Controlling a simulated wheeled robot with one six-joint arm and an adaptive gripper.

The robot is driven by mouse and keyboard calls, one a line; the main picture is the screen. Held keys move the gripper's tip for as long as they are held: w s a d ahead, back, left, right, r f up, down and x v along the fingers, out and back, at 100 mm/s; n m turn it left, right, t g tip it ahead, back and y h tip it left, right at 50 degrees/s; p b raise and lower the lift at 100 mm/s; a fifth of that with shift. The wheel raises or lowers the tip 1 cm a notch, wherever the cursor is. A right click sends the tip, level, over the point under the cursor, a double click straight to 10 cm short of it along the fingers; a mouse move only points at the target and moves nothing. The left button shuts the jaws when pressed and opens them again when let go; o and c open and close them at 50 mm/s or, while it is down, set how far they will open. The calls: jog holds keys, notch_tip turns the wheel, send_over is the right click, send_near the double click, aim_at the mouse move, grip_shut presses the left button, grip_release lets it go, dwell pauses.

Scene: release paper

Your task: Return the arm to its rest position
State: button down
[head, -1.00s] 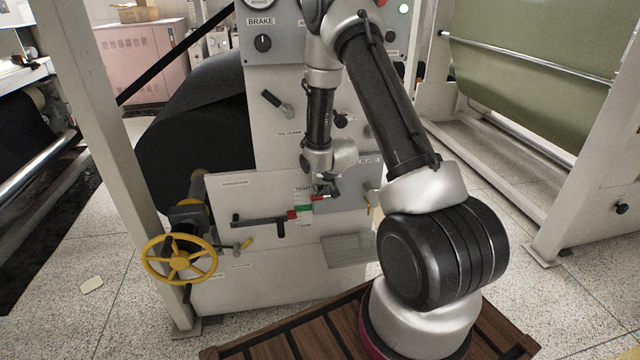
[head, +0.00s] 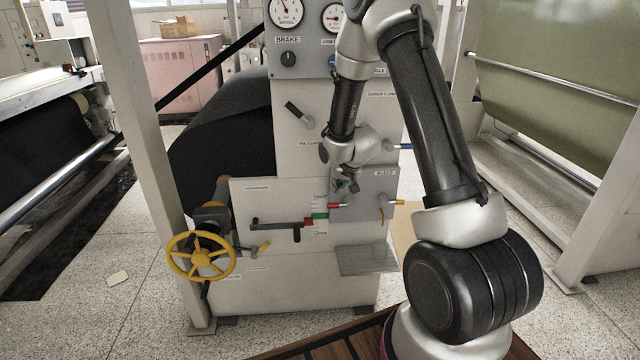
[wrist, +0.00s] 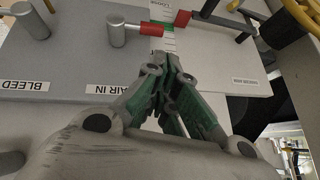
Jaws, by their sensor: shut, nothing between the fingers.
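My gripper (head: 346,183) hangs in front of the machine's front panel (head: 260,204), at the end of my bent arm. In the wrist view its green-sided fingers (wrist: 170,72) are together with nothing between them. They point toward the red-tipped lever (wrist: 139,30) above the AIR IN label, and I see a gap between fingertips and lever. In the head view the gripper is close to the tight/loosen scale (head: 320,211), just above and to its right. My wrist partly hides the panel behind it.
A yellow handwheel (head: 201,256) sticks out at the machine's lower left. A black lever (head: 277,225) crosses the panel. White posts (head: 105,120) stand at left and right. Open floor (head: 110,315) lies at left.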

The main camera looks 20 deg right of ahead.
jog(key=s+n+g, duration=0.2)
jog(key=s+g, duration=0.4)
jog(key=s, duration=0.8)
jog(key=s+a+r+n+t, duration=0.2)
jog(key=s+r+t, duration=0.1)
jog(key=s+r, duration=2.1)
jog(key=v, duration=0.3)
jog(key=shift+w+r, duration=0.3)
jog(key=shift+r, duration=0.05)
jog(key=shift+d, duration=0.1)
